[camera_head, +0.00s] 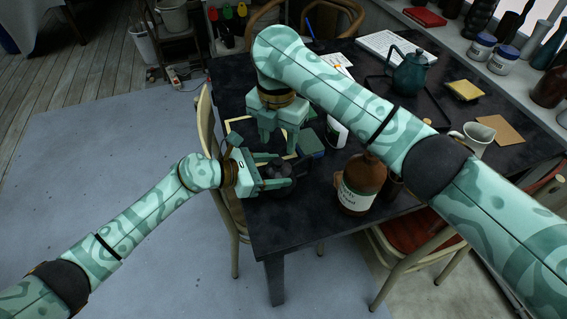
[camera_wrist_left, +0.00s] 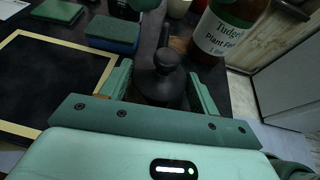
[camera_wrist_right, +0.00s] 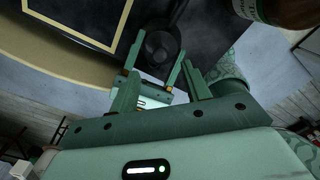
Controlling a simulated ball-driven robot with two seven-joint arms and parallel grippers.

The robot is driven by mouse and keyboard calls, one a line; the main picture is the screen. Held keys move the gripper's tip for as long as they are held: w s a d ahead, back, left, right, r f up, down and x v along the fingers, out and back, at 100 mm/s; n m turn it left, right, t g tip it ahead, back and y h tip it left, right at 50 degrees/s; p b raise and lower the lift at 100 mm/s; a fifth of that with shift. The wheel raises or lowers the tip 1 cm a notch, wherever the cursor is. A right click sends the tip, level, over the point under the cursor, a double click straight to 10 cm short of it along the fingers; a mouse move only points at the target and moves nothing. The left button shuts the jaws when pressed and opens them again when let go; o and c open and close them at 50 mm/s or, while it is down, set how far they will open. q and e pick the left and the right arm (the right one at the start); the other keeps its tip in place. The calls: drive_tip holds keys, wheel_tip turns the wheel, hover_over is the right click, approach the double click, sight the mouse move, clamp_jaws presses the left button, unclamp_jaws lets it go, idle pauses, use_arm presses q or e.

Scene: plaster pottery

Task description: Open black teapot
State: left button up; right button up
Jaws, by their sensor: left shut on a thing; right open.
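The black teapot (camera_head: 281,187) is at the left front edge of the dark table. Its dark lid with a round knob (camera_wrist_left: 166,60) is on it in the left wrist view. My left gripper (camera_head: 281,171) is shut on the teapot's body, with one finger on each side. The spout and handle are hard to make out.
A brown bottle (camera_head: 358,187) with a white label stands right of the teapot. A blue-green teapot (camera_head: 410,74) is farther back. A chair (camera_head: 206,125) touches the table's left side.

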sight(279, 160)
wheel_tip(279, 160, up, 5)
drive_tip(key=m, duration=0.4)
drive_tip(key=shift+m, duration=0.3)
wheel_tip(279, 160, down, 11)
drive_tip(key=shift+d+f, duration=0.1)
drive_tip(key=shift+c, duration=0.2)
clamp_jaws()
drive_tip(key=shift+w, duration=0.1)
drive_tip(key=shift+r, duration=1.1)
drive_tip(key=shift+r, duration=0.1)
